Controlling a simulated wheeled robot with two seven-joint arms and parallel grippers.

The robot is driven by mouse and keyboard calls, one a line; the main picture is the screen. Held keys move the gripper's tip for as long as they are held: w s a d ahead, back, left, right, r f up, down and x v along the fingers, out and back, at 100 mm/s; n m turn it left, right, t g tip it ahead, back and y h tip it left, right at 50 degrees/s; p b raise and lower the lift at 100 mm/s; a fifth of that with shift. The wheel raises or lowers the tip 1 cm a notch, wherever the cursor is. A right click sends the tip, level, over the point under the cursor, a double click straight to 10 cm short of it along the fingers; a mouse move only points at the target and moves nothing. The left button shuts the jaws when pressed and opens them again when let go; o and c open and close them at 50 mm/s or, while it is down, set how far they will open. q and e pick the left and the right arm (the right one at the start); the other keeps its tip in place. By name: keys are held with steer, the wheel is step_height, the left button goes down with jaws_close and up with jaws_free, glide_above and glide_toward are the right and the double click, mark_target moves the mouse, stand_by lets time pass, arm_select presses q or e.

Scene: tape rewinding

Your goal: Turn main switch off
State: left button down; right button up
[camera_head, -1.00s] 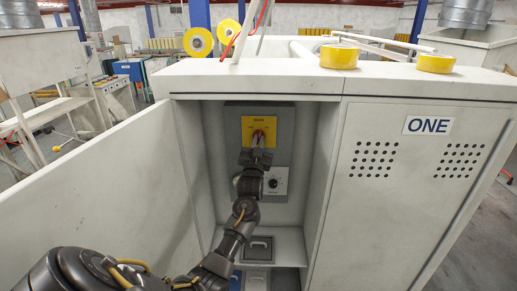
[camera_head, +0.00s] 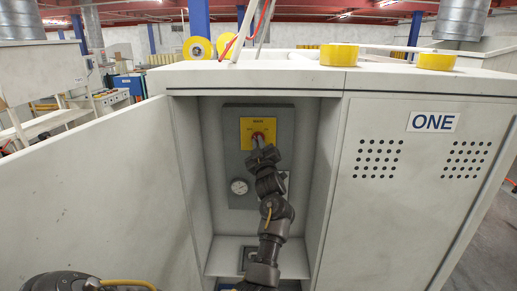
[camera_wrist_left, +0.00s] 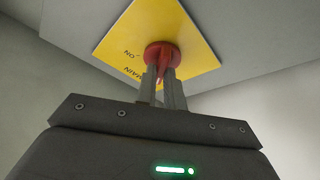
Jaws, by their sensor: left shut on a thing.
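The main switch is a red rotary knob (camera_head: 258,137) on a yellow plate (camera_head: 246,126) high on a grey panel inside the open cabinet. The plate is lettered MAIN. In the left wrist view the red knob (camera_wrist_left: 160,50) sits between my fingertips, and the yellow plate (camera_wrist_left: 195,32) looks turned and upside down, with an ON mark readable. My left gripper (camera_head: 263,150) is shut on the knob's handle, its two fingers on either side of it. The fingers hide part of the handle, so its exact setting is unclear. My right gripper is not in view.
A round gauge (camera_head: 239,187) sits on the panel left of my forearm. The cabinet's side walls (camera_head: 323,150) closely flank the arm. An open door (camera_head: 110,180) stands at left. Yellow tape rolls (camera_head: 338,55) lie on top.

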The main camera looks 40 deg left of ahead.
arm_select(q)
steer(key=shift+d+f+n, duration=0.1)
steer(key=shift+n, duration=0.7)
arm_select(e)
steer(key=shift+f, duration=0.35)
arm_select(q)
steer(key=c, duration=1.5)
jaws_free()
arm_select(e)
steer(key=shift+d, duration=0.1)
